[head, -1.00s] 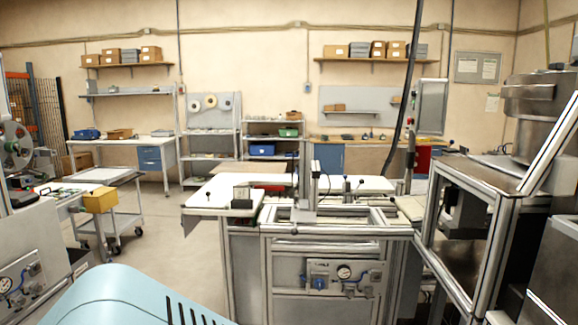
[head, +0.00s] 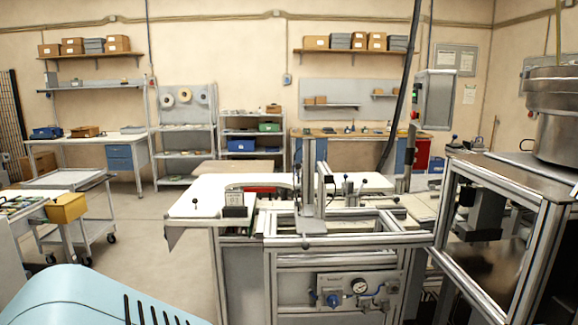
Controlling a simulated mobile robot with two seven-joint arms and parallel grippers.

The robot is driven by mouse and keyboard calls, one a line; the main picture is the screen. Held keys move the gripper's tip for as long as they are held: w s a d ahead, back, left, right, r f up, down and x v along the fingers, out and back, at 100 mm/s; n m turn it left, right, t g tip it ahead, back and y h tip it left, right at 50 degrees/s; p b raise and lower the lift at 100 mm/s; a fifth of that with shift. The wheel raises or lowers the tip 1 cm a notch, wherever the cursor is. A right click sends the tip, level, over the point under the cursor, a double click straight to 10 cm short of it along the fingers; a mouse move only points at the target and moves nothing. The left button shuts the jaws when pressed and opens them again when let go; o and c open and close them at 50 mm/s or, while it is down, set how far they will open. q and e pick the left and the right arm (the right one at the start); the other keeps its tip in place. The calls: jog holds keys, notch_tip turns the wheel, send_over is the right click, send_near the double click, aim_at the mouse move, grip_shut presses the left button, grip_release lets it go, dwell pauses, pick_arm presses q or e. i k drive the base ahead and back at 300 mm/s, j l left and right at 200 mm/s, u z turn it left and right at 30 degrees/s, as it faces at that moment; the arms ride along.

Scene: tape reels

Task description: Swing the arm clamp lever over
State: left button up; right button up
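An aluminium-framed workstation (head: 345,242) stands ahead of me, with a white top plate at its left. A small lever with a dark round knob (head: 195,202) stands upright on the left part of that plate. More thin levers with dark knobs (head: 346,178) stand right of the upright metal post (head: 307,190). I cannot tell which of these is the arm clamp lever. Neither of my grippers shows in the head view.
A pressure gauge panel (head: 340,292) is on the workstation's front. A framed stand with a metal bowl (head: 556,125) is close on the right. A cart (head: 95,228) and yellow box (head: 66,208) are at left. Floor between cart and workstation is clear.

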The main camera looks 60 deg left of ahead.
aim_at(298, 166)
jog(key=j, duration=0.95)
jog(key=i+j, duration=0.1)
jog(key=j, duration=1.75)
jog(key=j+u, duration=0.1)
jog(key=j, duration=2.65)
jog(key=k, duration=0.1)
